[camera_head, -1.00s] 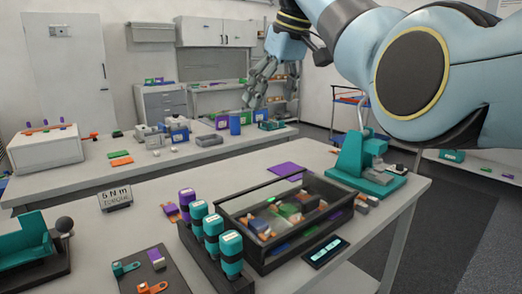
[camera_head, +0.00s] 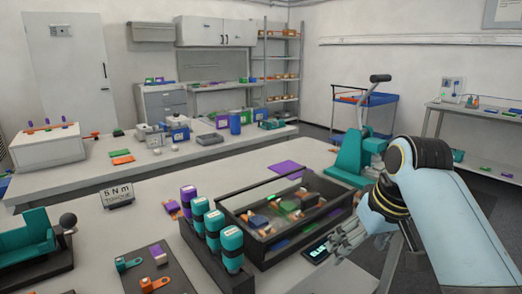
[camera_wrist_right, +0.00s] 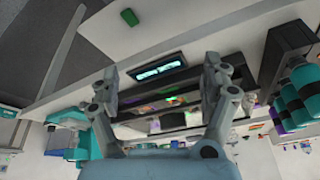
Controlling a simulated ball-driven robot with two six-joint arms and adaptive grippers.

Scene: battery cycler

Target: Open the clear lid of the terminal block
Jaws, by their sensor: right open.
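The terminal block is a black open-framed box (camera_head: 262,250) on the near bench. Its clear lid (camera_head: 300,203) lies over the top and looks closed, with coloured parts showing through. In the right wrist view the box (camera_wrist_right: 165,118) spans the space between and beyond my fingers. My right gripper (camera_head: 343,238) is just off the box's front right corner, beside and above the small display. Its two fingers (camera_wrist_right: 163,80) are spread apart with nothing between them. Whether a finger touches the box cannot be told. My left gripper is out of view.
A small dark display (camera_head: 318,252) lies in front of the box. Teal and purple capped cylinders (camera_head: 212,226) stand in a rack along its left side. A teal lever press (camera_head: 352,158) stands behind its right end. A purple sheet (camera_head: 287,169) lies behind it.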

